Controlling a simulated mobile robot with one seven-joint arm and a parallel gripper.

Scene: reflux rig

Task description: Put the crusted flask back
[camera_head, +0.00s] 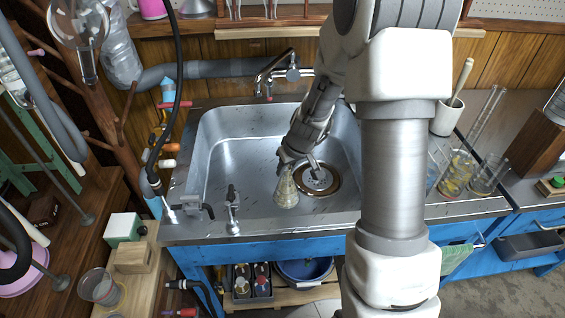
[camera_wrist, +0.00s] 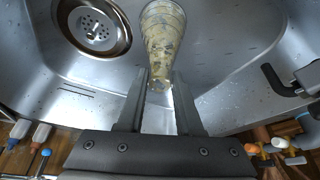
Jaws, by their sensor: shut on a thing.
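The crusted flask (camera_head: 285,191) is a conical glass vessel with a yellowish, patchy coating. In the head view it is in the metal sink (camera_head: 235,165), toward the front and left of the round drain (camera_head: 317,180). My gripper (camera_head: 290,160) comes down from above and is shut on the flask's narrow neck. In the wrist view, the flask (camera_wrist: 163,32) extends away from my two fingertips (camera_wrist: 162,82), its wide body farthest from them. I cannot tell whether its base touches the sink floor.
A faucet (camera_head: 280,70) stands at the sink's back, and small taps (camera_head: 232,208) stand on its front left rim. Glassware (camera_head: 455,172) and a mortar (camera_head: 446,116) crowd the right counter. A wooden stand (camera_head: 112,95) with a round flask (camera_head: 82,30) and hoses is at left.

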